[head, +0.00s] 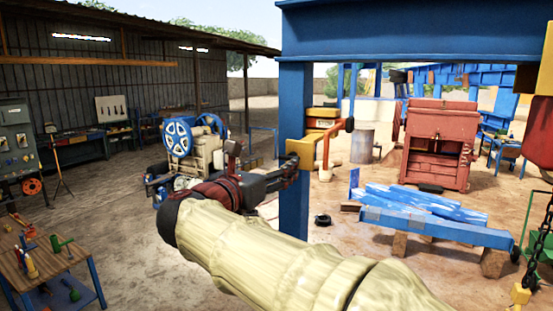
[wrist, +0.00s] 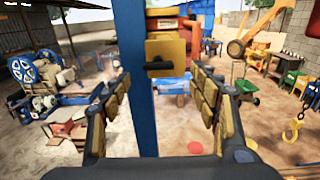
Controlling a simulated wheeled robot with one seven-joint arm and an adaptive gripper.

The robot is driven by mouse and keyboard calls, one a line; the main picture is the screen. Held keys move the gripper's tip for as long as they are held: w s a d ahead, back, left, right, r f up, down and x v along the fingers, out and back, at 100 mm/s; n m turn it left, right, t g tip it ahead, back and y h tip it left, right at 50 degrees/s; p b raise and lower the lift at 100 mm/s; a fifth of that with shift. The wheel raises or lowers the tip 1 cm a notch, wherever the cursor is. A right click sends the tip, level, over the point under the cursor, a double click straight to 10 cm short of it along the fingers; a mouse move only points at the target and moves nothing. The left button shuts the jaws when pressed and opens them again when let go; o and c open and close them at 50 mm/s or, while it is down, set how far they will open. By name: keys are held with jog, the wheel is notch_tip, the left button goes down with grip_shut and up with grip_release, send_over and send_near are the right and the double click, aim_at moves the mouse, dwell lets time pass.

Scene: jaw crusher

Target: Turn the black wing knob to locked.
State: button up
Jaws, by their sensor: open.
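The black wing knob (wrist: 159,67) shows in the wrist view on the front of a yellow box (wrist: 166,48). Its wing lies about level, side to side. The box is fixed to a blue post (wrist: 140,110) and also shows in the head view (head: 301,150). My gripper (wrist: 160,82) is open, with one finger on each side of the knob in the picture and nothing between them. In the head view my gripper (head: 288,168) points at the box, close to its face. There the knob cannot be told apart from the fingers. Contact is not visible.
The blue post (head: 294,205) and overhead blue beam (head: 400,32) stand close by my arm. An orange bent handle (head: 326,150) is right of the box. A tool table (head: 50,265) stands at lower left, a red crusher (head: 437,145) behind. Open ground lies left of the post.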

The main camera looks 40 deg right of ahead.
aim_at(287, 158)
jog(key=p+x, duration=0.2)
jog(key=x, duration=0.5)
jog(key=shift+w+d+f, duration=0.1)
jog(key=shift+w+d, duration=0.15)
jog(key=shift+a, duration=0.1)
jog(key=c, duration=0.3)
jog(key=c, duration=0.9)
